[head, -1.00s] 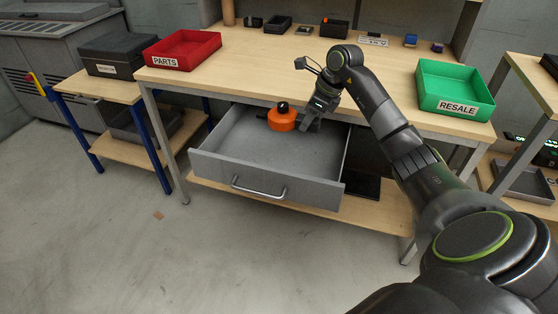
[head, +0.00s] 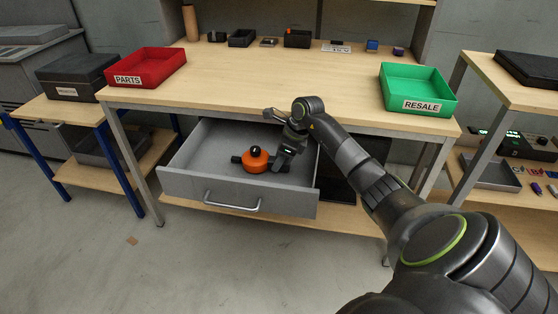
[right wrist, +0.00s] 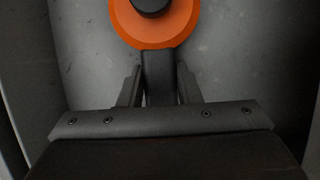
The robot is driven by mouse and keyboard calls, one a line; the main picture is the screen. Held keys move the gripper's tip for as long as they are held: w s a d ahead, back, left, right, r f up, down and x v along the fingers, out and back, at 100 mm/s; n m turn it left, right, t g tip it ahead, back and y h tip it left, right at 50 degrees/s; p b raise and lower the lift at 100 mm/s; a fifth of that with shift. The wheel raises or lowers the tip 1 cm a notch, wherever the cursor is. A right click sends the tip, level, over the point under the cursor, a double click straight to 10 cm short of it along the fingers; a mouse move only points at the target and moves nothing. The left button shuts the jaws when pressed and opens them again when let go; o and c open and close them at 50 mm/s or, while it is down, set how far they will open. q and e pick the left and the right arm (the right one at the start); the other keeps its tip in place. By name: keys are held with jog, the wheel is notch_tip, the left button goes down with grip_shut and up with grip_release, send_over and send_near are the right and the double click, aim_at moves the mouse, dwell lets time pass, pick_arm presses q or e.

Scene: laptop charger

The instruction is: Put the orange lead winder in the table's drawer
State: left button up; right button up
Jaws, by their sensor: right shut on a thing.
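The orange lead winder (head: 256,160), a round orange body with a black knob on top and dark arms at its sides, is inside the open drawer (head: 232,190) of the table. It is low over the drawer floor; I cannot tell whether it touches. My right gripper (head: 276,164) reaches down into the drawer from the right and is shut on the winder's dark arm. In the right wrist view the winder (right wrist: 155,25) shows at the top, its dark arm between my fingers (right wrist: 159,84). My left gripper is not in view.
The drawer is pulled well out, its front handle (head: 232,204) facing me, and its floor is otherwise bare. The tabletop (head: 270,80) above holds a red PARTS tray (head: 147,68) at left and a green RESALE tray (head: 418,90) at right. Small items line the back.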

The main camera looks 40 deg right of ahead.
jog(key=shift+f, duration=0.15)
jog(key=o, duration=1.1)
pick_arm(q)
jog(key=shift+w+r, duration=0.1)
pick_arm(e)
jog(key=shift+r, duration=0.25)
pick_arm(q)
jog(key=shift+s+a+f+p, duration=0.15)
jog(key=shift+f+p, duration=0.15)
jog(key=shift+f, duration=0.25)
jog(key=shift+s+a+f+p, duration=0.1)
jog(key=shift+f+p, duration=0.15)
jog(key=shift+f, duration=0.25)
pick_arm(e)
jog(key=v, duration=1.2)
